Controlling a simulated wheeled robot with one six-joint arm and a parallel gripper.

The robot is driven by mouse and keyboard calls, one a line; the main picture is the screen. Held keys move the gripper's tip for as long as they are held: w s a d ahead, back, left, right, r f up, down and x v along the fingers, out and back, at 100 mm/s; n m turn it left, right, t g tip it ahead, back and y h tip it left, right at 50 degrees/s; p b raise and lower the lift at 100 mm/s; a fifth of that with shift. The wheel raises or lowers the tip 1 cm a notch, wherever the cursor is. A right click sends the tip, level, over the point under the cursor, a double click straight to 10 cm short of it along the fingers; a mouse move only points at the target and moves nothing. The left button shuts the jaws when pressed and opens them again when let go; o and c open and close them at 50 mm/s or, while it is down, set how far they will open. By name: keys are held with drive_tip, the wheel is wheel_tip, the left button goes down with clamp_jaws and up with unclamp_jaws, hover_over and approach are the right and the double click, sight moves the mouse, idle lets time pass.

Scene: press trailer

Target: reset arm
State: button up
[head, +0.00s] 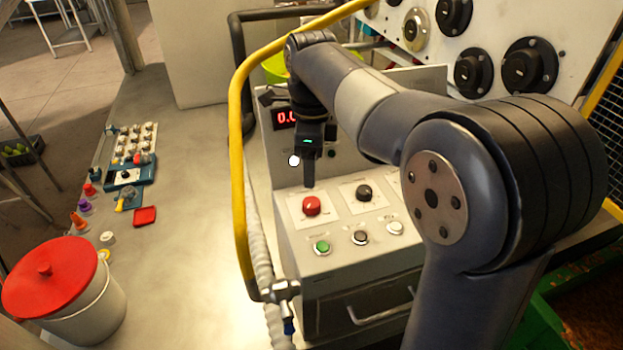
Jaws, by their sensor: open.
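My gripper (308,178) points down in front of the control box's upright panel, just above the red button (311,205). Its fingers look edge-on here, so the gap between them is hard to see, and nothing shows held in them. I cannot tell whether the fingertips touch the red button. The control box (336,262) also carries a black knob (364,192), a green button (321,247), a dark button (360,237) and a white button (395,228). A red-lit display (285,116) is partly hidden behind my gripper.
A yellow bent pipe (237,150) rises close left of the box. A white bucket with a red lid (50,278) stands at lower left, and small parts lie on the bench (190,200). A panel with black round fittings (530,68) is at upper right.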

sight(311, 202)
drive_tip(key=shift+r, duration=0.5)
drive_tip(key=shift+f, duration=0.1)
wheel_tip(311, 202, down, 11)
drive_tip(key=shift+r+p, duration=0.1)
drive_tip(key=shift+p, duration=0.2)
drive_tip(key=shift+r, duration=0.15)
